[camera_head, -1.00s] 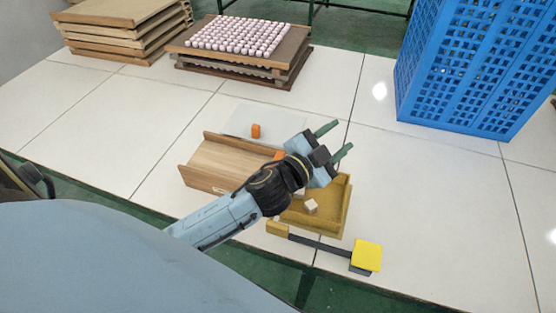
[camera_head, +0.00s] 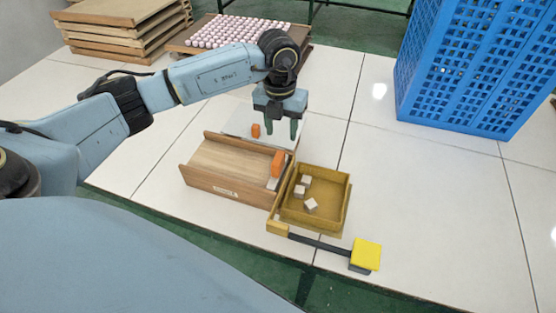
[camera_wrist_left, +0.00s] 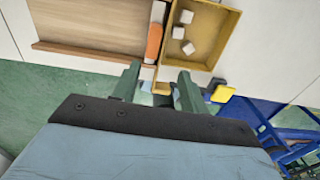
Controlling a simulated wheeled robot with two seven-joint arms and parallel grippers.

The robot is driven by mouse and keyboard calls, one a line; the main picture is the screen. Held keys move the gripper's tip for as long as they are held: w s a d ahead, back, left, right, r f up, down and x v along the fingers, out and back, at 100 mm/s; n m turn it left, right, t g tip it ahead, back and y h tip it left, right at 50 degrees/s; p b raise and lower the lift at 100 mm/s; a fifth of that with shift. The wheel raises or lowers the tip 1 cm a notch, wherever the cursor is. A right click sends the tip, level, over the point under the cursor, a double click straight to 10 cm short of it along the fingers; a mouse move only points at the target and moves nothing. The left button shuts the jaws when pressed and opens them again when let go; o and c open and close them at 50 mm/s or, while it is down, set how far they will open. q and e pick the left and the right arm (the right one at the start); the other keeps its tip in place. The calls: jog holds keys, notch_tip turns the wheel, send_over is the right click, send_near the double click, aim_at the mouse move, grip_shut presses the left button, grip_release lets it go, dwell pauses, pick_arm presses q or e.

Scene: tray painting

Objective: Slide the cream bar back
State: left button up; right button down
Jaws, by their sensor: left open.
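My left gripper (camera_head: 281,130) is open and empty, fingers pointing down, above the far side of the wooden box (camera_head: 230,160). It also shows in the left wrist view (camera_wrist_left: 158,73). A narrow pale strip (camera_head: 272,184) lies between the wooden box and a mustard tray (camera_head: 346,205); it may be the cream bar, but I cannot tell for sure. An upright orange block (camera_head: 278,163) stands at that strip, and it shows in the wrist view (camera_wrist_left: 154,42). The gripper appears apart from both. My right gripper is not in view.
The mustard tray holds three white cubes (camera_head: 311,204). A dark bar (camera_head: 318,243) with a yellow pad (camera_head: 367,253) lies in front. A small orange piece (camera_head: 255,131) sits on a pale sheet behind. A blue crate (camera_head: 460,75) stands back right. Tabletop at right is clear.

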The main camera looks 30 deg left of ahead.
aim_at(278, 158)
pick_arm(q)
jog(key=f, duration=0.8)
jog(key=a+f, duration=0.1)
jog(key=f, duration=0.4)
jog(key=shift+c, duration=0.4)
grip_shut()
